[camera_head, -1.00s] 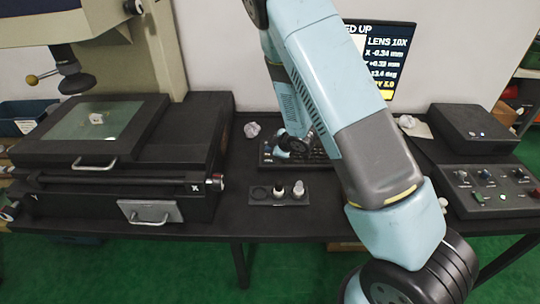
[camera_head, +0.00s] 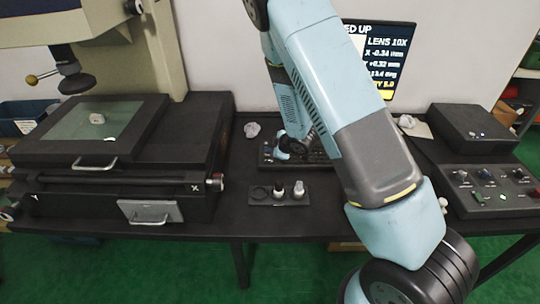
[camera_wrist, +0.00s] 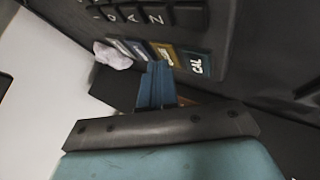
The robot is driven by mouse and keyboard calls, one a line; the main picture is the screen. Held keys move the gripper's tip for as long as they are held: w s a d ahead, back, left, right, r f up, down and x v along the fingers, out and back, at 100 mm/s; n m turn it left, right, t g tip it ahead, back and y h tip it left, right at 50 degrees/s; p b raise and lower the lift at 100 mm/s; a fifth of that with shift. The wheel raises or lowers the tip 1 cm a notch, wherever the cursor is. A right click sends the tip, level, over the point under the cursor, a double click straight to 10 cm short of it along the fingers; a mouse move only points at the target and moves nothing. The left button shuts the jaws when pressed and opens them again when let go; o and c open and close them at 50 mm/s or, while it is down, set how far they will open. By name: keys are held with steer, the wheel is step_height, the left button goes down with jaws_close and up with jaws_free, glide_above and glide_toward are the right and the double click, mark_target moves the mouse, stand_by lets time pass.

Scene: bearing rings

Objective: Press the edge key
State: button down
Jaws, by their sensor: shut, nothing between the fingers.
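The keypad (camera_head: 268,155) is a dark block on the bench, partly hidden behind my arm. In the wrist view it has a row of coloured keys beside black letter keys. An orange key (camera_wrist: 166,54) sits in that row; its lettering is too blurred to read surely. A blue key marked CAL (camera_wrist: 197,66) is to its right. My gripper (camera_wrist: 160,68) is shut and empty, its blue fingers pointing at the row, tips just below the orange key. I cannot tell whether they touch. In the head view my gripper (camera_head: 284,151) is low over the keypad.
A measuring stage (camera_head: 85,160) with a glass plate stands at left. A small tray (camera_head: 278,195) with lens-like pieces lies in front of the keypad. A control box (camera_head: 490,190) and a screen (camera_head: 385,60) are at right.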

steer(key=shift+r, duration=0.75)
steer(key=shift+r, duration=2.5)
